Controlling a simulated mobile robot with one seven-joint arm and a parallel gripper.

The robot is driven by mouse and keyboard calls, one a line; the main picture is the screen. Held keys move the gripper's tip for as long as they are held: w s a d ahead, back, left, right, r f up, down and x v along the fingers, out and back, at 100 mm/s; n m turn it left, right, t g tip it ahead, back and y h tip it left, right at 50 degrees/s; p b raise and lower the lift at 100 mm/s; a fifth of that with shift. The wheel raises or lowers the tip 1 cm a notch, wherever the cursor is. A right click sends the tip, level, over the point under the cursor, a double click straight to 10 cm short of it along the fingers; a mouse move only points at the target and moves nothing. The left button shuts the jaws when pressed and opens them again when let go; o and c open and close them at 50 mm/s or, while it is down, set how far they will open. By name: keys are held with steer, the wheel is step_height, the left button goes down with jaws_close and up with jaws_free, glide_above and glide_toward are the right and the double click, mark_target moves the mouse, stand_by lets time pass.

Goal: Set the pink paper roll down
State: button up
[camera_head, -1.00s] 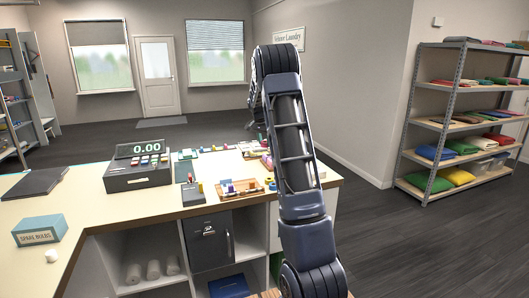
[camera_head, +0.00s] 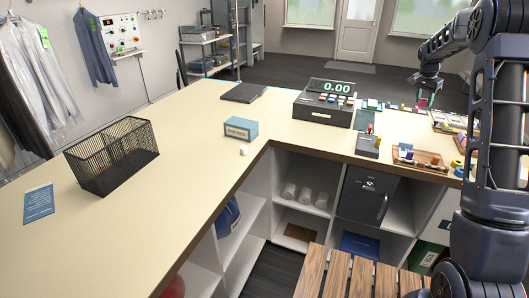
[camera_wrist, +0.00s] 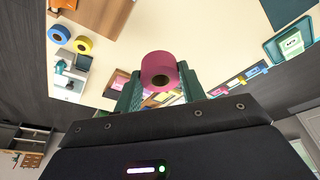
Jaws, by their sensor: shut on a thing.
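The pink paper roll (camera_wrist: 159,70) is a short cylinder with a round hole in its end. In the wrist view it sits between the two green fingers of my gripper (camera_wrist: 159,84), which is shut on it. Beyond it in that view is the pale counter top.
A yellow roll (camera_wrist: 83,45) and a blue roll (camera_wrist: 60,33) lie nearby. The left counter has bare room around a black mesh basket (camera_head: 112,155).

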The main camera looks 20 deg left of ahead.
steer(key=a+n+y, duration=0.1)
steer(key=a+n, duration=0.3)
steer(key=a, duration=2.3)
steer(key=s+a+n, duration=0.2)
steer(key=s+a, duration=0.2)
steer(key=a, duration=0.8)
steer(key=s+a+n, duration=0.2)
steer(key=s+a, duration=0.3)
steer(key=a, duration=0.7)
steer(key=n+y, duration=0.3)
steer(key=n, duration=0.4)
glide_above(197, 156)
steer(key=f, duration=2)
steer(key=shift+s+d+f, duration=0.1)
steer(key=shift+s+d, duration=0.1)
steer(key=shift+s, duration=0.2)
steer(key=shift+f, duration=0.1)
